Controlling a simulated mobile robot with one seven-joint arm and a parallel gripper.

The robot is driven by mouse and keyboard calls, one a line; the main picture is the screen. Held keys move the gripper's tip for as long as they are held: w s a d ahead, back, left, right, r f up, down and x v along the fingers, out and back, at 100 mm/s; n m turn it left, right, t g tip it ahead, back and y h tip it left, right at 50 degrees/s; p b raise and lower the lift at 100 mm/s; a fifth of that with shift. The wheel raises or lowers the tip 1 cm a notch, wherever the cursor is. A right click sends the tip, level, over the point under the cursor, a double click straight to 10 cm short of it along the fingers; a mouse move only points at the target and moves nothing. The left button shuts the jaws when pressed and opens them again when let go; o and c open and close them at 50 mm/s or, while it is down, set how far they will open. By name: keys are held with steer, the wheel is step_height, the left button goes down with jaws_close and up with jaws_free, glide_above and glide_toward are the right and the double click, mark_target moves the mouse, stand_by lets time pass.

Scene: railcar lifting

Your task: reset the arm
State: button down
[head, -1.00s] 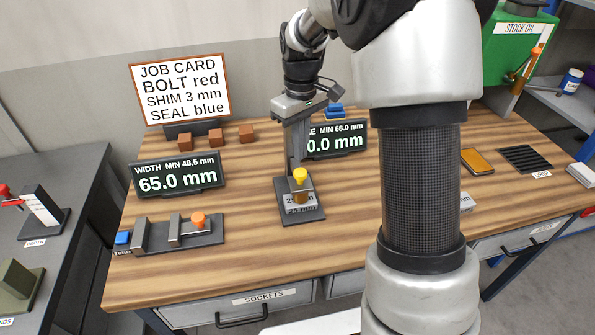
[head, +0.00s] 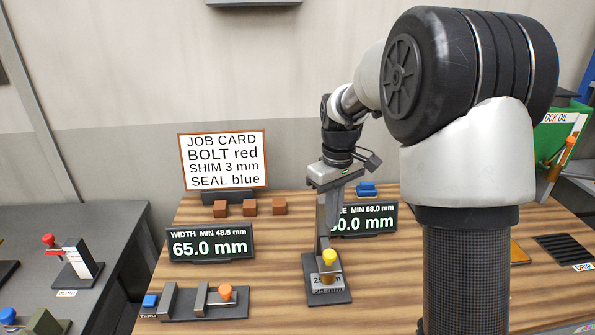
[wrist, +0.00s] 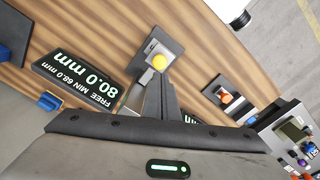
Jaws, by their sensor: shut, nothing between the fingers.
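My gripper (head: 324,225) points down over the middle of the wooden bench, just behind the gauge with the yellow knob (head: 329,258). It is shut and holds nothing. In the wrist view, its dark fingers (wrist: 160,93) reach toward the yellow knob (wrist: 158,62), beside a light metal post. Whether they touch the gauge, I cannot tell. The gauge stands upright on its dark base (head: 330,293). My arm reaches forward from the right and hides part of the bench.
The width display (head: 210,243) reads 65.0 mm. A second display (wrist: 85,85) reads 80.0 mm and is partly covered in the head view. A slide gauge with an orange knob (head: 225,291) lies front left. Several brown blocks (head: 250,207) sit below the job card (head: 223,160).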

steer(key=s+r+m+t, duration=0.2)
steer(key=s+r, duration=0.4)
steer(key=s, duration=0.6)
steer(key=s+r+m+t, duration=0.3)
steer(key=s+r+m, duration=0.1)
steer(key=s, duration=0.9)
steer(key=shift+r+t, duration=0.3)
steer(key=shift+r, duration=0.55)
